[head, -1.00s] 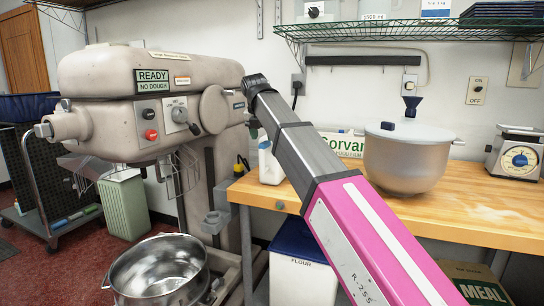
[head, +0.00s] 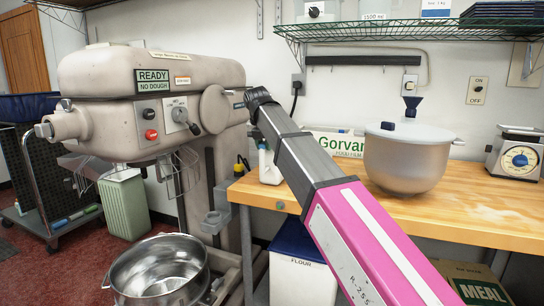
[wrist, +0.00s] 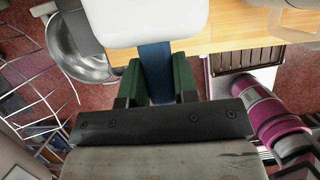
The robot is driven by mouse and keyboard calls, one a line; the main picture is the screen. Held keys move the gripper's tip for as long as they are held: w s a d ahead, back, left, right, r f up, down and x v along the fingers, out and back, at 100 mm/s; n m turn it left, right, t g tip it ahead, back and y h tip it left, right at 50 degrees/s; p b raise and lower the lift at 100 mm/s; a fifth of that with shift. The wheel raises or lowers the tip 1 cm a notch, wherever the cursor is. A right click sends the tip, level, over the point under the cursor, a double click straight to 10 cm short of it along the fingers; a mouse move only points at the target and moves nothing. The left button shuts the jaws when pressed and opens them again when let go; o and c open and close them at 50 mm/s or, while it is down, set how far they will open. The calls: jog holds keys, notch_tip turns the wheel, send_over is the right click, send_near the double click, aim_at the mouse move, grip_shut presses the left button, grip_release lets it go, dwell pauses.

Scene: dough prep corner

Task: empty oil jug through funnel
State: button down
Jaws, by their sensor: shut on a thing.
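A white jug (head: 269,167) shows in the head view at the left end of the wooden table, partly behind my arm. In the wrist view a large white body (wrist: 155,22), seemingly the jug, fills the top middle. My gripper (wrist: 157,80) is shut, its green fingers on either side of the blue part (wrist: 155,72) below that body. The fingers are hidden in the head view. I cannot tell whether the jug touches the table.
The mixer (head: 150,100) stands left, with a steel bowl (head: 160,272) below it. A wire shelf (head: 400,30) hangs above. The table front is partly clear.

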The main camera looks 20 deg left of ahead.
jog(key=shift+r, duration=0.15)
jog(key=shift+r, duration=1.9)
